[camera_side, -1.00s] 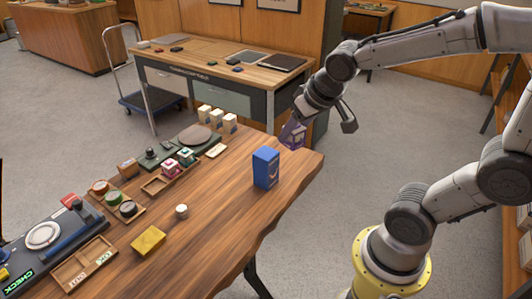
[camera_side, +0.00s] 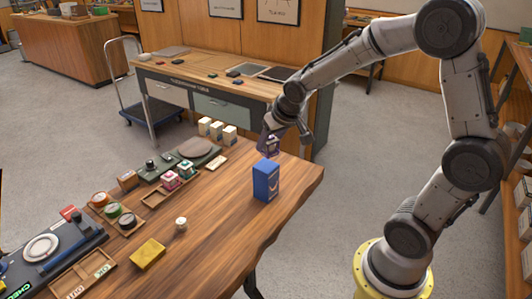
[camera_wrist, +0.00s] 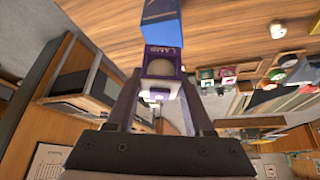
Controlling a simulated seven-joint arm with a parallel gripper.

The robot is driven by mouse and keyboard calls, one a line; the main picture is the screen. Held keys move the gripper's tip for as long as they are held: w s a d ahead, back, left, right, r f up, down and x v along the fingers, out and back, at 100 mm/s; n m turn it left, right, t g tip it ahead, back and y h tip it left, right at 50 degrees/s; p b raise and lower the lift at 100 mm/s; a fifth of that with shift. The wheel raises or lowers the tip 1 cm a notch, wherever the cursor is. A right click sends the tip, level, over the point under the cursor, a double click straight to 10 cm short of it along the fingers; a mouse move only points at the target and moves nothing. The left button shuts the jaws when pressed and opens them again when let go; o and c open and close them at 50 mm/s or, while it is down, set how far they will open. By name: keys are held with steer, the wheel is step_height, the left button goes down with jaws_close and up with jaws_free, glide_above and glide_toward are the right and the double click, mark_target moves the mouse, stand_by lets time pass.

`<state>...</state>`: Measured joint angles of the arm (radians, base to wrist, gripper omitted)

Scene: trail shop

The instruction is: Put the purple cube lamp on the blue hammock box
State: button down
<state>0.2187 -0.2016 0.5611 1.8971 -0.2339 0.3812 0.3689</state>
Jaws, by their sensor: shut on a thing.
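The purple cube lamp (camera_wrist: 161,70) is held between the fingers of my gripper (camera_wrist: 158,88), with its "LAMP" label showing in the wrist view. In the side view my gripper (camera_side: 272,146) is shut on the lamp and is close above and just behind the top of the blue hammock box (camera_side: 266,182). The lamp is small and partly covered by the fingers there. The box stands upright near the right end of the wooden table, and its blue side (camera_wrist: 161,22) shows at the top of the wrist view. I cannot tell whether lamp and box touch.
A pink lamp (camera_side: 170,181) and a teal lamp (camera_side: 185,170) stand left of the box. Several pale boxes (camera_side: 217,131) stand at the table's back edge. A yellow box (camera_side: 148,254) and a small white jar (camera_side: 181,224) lie nearer. The table around the blue box is clear.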

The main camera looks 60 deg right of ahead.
mark_target(266, 152)
steer(key=shift+w+d+f, duration=0.1)
steer(key=shift+w+f, duration=0.5)
steer(key=shift+f, duration=0.75)
steer(key=shift+w+f, duration=0.1)
steer(key=shift+f, duration=0.8)
steer(key=shift+f, duration=0.1)
steer(key=shift+c, duration=1.4)
jaws_free()
steer(key=shift+f, duration=0.1)
steer(key=shift+s+r, duration=0.15)
steer(key=shift+r, duration=0.3)
steer(key=v, duration=1.1)
steer(key=s+a+r+n+y, duration=0.1)
steer(key=s+a, duration=0.3)
steer(key=s, duration=0.5)
steer(key=s+a+r+n+y, duration=0.1)
steer(key=s+a+n, duration=0.2)
steer(key=s, duration=0.7)
steer(key=shift+a+r+n, duration=0.3)
steer(key=shift+a, duration=0.55)
